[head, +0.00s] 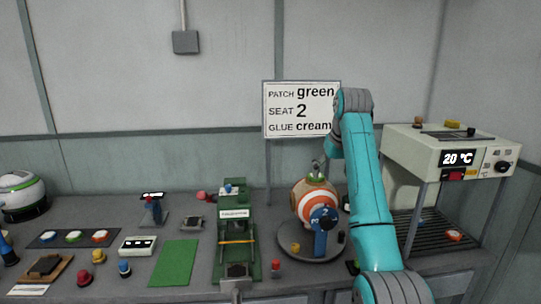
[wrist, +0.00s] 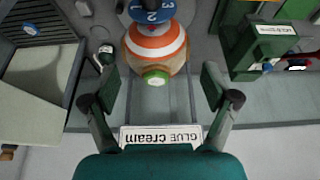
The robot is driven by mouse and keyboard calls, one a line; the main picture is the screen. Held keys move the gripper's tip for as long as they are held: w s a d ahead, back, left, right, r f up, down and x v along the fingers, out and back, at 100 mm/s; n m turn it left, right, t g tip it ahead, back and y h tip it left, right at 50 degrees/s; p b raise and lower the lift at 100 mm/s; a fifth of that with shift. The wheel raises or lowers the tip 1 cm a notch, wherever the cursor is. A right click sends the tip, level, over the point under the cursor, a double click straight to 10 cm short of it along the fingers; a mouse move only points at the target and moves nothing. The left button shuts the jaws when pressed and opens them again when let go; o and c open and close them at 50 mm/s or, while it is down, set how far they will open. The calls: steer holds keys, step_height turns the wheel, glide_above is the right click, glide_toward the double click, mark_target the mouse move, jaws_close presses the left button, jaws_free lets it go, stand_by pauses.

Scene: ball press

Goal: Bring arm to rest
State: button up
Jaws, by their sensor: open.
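My teal arm rises at the right of centre in the head view, folded over at the top. My gripper (head: 318,165) hangs just above the orange and white ball (head: 301,202), partly hidden by the arm. In the wrist view my gripper (wrist: 157,82) is open, with its two dark fingers wide apart and nothing held between them. The ball (wrist: 157,45) shows beyond the fingers with a green patch (wrist: 156,77) on it. In the head view the ball sits on a round grey stand with a blue numbered piece (head: 322,218) at its front.
A sign (head: 301,90) reads patch green, seat 2, glue cream. A cream machine (head: 440,150) showing 20 °C stands at right. A green press (head: 236,240) stands left of the ball. A green mat (head: 175,263), small parts and a helmet-like object (head: 20,195) lie further left.

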steer(key=s+f+t, duration=0.1)
steer(key=s+f, duration=0.1)
steer(key=f, duration=1.4)
steer(key=s+f+t, duration=0.1)
steer(key=s+f, duration=0.2)
steer(key=f, duration=1.3)
steer(key=s+f+t, duration=0.3)
steer(key=s+f, duration=1.5)
steer(key=s+m+t, duration=0.1)
steer(key=s+t, duration=0.1)
steer(key=s, duration=2.4)
steer(key=s+d+r+t, duration=0.1)
steer(key=s+r+t, duration=0.2)
steer(key=s+r, duration=1.4)
steer(key=v, duration=0.4)
steer(key=shift+f, duration=0.2)
